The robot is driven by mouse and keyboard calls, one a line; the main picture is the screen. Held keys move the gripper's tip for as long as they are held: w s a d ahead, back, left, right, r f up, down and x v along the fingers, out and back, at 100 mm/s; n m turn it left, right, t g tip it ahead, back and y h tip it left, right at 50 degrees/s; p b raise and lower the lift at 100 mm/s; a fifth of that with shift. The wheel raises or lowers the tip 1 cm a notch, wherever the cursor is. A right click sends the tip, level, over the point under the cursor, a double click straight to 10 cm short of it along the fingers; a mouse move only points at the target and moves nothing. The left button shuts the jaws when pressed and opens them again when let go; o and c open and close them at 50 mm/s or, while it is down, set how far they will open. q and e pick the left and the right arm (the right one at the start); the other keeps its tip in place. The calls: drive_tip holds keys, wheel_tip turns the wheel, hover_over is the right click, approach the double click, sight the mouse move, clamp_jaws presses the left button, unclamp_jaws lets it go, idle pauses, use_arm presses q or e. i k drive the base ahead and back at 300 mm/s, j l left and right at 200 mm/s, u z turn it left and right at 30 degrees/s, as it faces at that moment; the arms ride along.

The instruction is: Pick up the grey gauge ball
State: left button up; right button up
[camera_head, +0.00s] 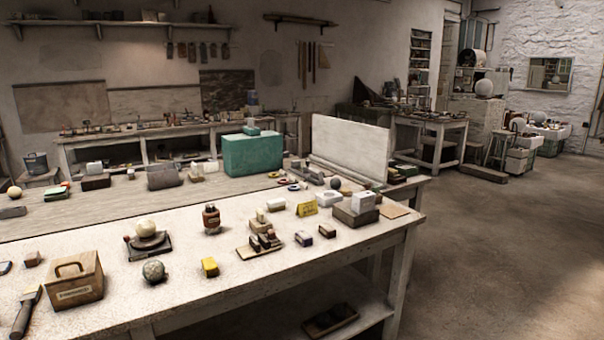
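Two greyish balls show in the head view, and I cannot tell for sure which is the gauge ball. A speckled grey-green ball (154,270) sits near the front edge of the pale worktable (240,291), just in front of a dark stand. A smaller, plain dark grey ball (335,183) lies farther back on the table, near the white upright board. Neither of my grippers is in view.
A cream ball (146,228) rests on a dark stand (150,249). Open floor (500,250) lies to the right.

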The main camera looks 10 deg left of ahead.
sight(335, 183)
drive_tip(key=i+l+u, duration=0.15)
drive_tip(key=u, duration=0.6)
drive_tip(key=i+l+u, duration=0.2)
drive_tip(key=l, duration=0.25)
drive_tip(key=i+l+u, duration=0.2)
drive_tip(key=l, duration=0.25)
drive_tip(key=l+u, duration=0.2)
drive_tip(key=l, duration=0.3)
drive_tip(key=l+u, duration=0.2)
drive_tip(key=l, duration=0.3)
